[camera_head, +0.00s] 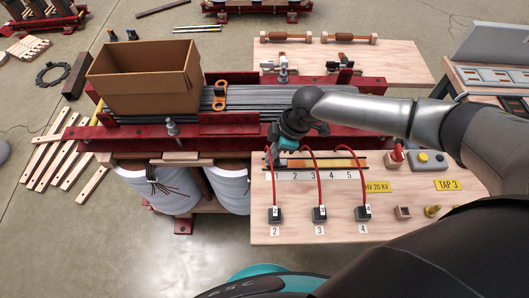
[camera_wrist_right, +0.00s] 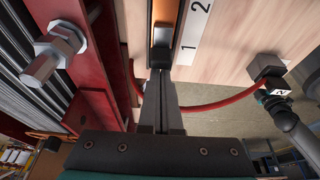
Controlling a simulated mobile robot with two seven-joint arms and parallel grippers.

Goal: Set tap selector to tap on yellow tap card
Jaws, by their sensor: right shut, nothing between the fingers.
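The yellow card (camera_head: 447,184) reads TAP 3 and lies at the right of the wooden board. The tap selector is an orange slot (camera_head: 350,161) beside a white strip (camera_head: 330,174) numbered up to 5. In the right wrist view, a grey block (camera_wrist_right: 160,42) sits in the slot beside the strip's number 1 end. My left gripper is not in view.
Red cables (camera_head: 319,180) arch over the slot to black plugs (camera_head: 319,214). A red transformer frame (camera_head: 230,125) runs behind the board, with a cardboard box (camera_head: 145,85) on top. A yellow push button (camera_head: 423,157) stands at the right.

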